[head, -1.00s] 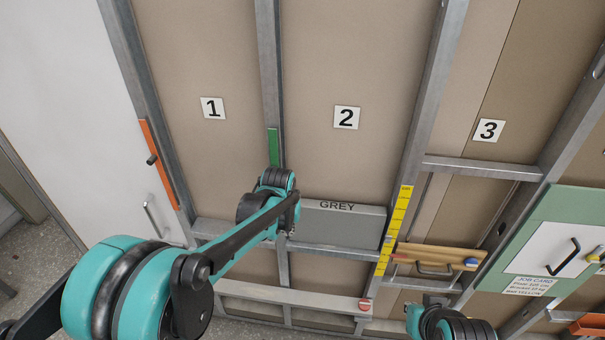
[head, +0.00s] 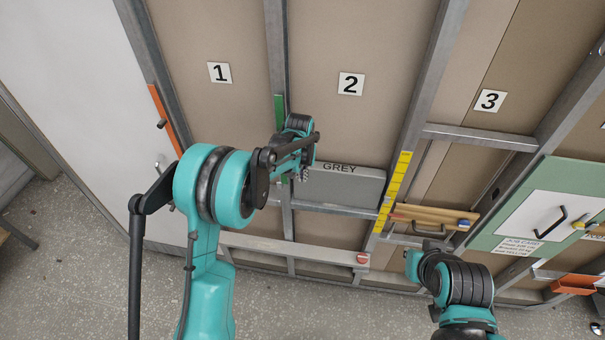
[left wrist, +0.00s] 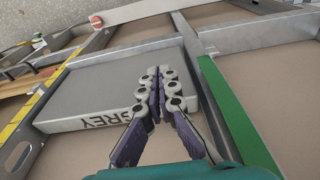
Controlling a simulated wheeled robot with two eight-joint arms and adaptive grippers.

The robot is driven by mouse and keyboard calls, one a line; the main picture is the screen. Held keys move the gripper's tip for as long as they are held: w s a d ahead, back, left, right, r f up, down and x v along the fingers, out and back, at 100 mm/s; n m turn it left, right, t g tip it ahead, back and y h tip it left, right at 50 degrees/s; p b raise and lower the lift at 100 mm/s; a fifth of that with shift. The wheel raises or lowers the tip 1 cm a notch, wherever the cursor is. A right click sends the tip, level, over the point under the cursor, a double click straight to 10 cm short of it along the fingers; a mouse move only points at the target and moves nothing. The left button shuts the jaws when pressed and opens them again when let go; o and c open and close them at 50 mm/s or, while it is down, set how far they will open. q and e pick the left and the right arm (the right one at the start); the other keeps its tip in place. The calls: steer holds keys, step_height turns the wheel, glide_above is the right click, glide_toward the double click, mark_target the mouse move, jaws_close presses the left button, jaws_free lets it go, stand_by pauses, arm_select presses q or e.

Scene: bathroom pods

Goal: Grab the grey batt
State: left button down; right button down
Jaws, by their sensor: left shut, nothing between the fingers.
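The grey batt (head: 345,187) is a flat grey block marked GREY on its top edge. It sits on a ledge between studs in bay 2; in the left wrist view its broad face (left wrist: 110,92) fills the left half. My left gripper (head: 302,174) is at the batt's left end, beside the stud with the green strip. In the left wrist view the fingers (left wrist: 158,78) are together and empty, and overlap the batt's lettered end in the picture. I cannot tell whether they touch it.
A green strip (head: 280,112) is on the stud left of bay 2. A yellow marked strip (head: 395,190) is on the stud to the right. A wooden piece with a handle (head: 435,218) and a green job-card board (head: 520,205) are further right. Open floor (head: 90,270) lies lower left.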

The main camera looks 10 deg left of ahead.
arm_select(q)
steer(key=w+p, duration=0.1)
steer(key=w, duration=0.8)
steer(key=shift+p, duration=0.4)
steer(key=shift+w+f+p, duration=0.2)
steer(key=shift+f+p, duration=0.1)
steer(key=shift+p, duration=0.15)
steer(key=shift+f+b, duration=0.45)
steer(key=shift+b, duration=0.15)
steer(key=shift+f, duration=0.1)
steer(key=shift+s, duration=0.25)
